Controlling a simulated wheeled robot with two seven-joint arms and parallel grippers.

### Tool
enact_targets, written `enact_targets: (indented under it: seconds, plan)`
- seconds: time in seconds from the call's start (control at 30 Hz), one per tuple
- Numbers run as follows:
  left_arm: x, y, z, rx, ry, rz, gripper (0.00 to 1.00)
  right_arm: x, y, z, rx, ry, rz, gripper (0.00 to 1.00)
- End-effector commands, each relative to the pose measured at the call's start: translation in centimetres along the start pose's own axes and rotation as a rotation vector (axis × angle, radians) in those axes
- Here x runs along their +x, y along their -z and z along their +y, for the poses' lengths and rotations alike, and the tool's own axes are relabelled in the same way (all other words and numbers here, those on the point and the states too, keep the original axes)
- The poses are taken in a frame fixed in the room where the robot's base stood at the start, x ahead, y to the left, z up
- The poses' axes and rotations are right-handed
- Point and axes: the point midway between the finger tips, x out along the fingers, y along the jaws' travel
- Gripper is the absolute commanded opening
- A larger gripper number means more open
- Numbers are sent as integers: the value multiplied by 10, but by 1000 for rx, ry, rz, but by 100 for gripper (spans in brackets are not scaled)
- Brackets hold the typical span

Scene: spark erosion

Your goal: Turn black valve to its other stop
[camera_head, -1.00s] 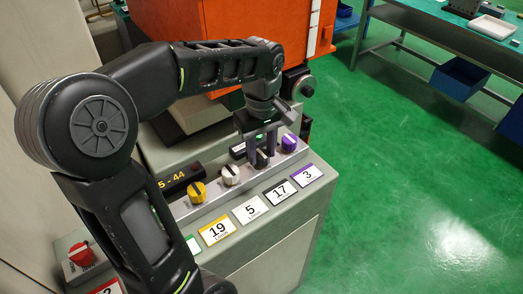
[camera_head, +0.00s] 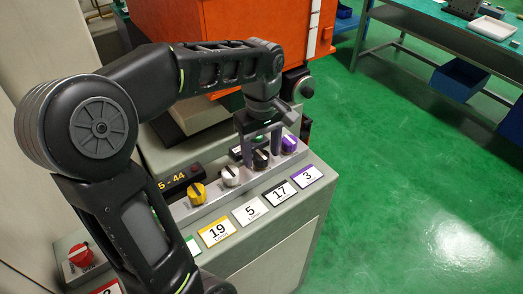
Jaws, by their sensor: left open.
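The black valve (camera_head: 261,158) is a small dark knob with a light mark, in the row on the sloped panel, between the white knob (camera_head: 230,175) and the purple knob (camera_head: 289,144). Its label (camera_head: 279,193) reads 17. My left gripper (camera_head: 262,146) points down over the black valve with its fingers apart. The fingertips are at or just above the knob's top, and I cannot tell whether they touch it. My right gripper is not in view.
A yellow knob (camera_head: 197,193) and a red knob (camera_head: 81,254) are further left on the panel. A display (camera_head: 181,178) stands behind the row. An orange machine (camera_head: 230,30) rises behind. Green floor (camera_head: 400,180) is open to the right.

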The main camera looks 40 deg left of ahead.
Motion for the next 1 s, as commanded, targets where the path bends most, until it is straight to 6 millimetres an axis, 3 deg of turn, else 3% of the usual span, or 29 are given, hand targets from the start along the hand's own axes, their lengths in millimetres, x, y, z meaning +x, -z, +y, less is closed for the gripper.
enact_targets:
  seconds: [0.23, 0.43, 0.53, 1.0]
  plan:
    - [-20, 0, 1, 0, -3, 2, 58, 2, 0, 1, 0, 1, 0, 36]
    - [-53, 0, 1, 1, -5, 2, 58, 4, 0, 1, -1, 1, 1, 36]
    - [-72, 0, 0, 0, -1, 0, 58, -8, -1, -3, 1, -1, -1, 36]
    - [-78, 0, 0, 0, -1, 0, 58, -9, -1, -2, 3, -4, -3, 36]
